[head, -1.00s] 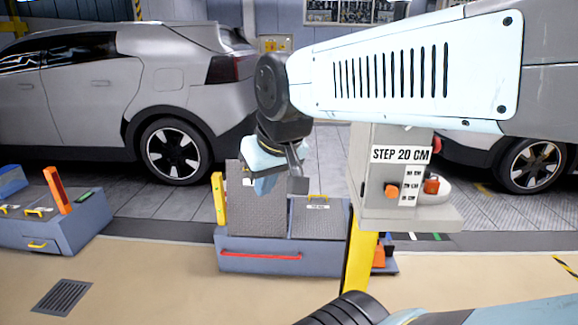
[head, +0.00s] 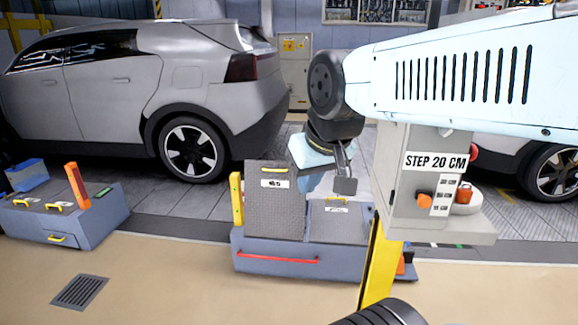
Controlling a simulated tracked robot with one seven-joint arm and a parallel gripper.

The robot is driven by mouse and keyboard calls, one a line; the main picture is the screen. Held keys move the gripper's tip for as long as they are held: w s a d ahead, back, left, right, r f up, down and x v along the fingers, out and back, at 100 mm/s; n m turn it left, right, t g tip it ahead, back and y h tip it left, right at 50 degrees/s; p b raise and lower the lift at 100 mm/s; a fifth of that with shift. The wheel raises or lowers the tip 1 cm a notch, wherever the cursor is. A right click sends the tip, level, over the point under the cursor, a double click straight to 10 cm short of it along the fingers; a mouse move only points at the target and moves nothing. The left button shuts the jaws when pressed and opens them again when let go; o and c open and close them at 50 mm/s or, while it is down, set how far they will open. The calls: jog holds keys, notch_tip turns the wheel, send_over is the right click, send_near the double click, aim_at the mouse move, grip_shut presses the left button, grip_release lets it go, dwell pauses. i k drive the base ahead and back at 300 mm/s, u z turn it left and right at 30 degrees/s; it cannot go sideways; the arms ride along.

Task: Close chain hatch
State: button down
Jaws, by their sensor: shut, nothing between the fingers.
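A floor-level grey-blue box (head: 300,262) with a red bar on its front stands in the middle of the head view. On its left half, a grey treadplate hatch lid (head: 270,218) with a small white label stands raised; the label is too small to read. On its right half, a second treadplate lid (head: 335,228) lies lower, looks closed, and is partly hidden behind my gripper. My gripper (head: 346,186) hangs pointing down to the right of the raised lid, over the right half. It is shut and empty. I cannot tell whether it touches anything.
A grey console marked STEP 20 CM (head: 435,185) on a yellow post (head: 380,268) stands close on the right. A yellow upright (head: 237,200) is at the box's left end. Another blue-grey box (head: 95,225) is at left. Cars stand behind.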

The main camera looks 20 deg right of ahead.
aim_at(275, 205)
jog(key=z, duration=0.2)
jog(key=i, duration=0.95)
jog(key=u, duration=0.3)
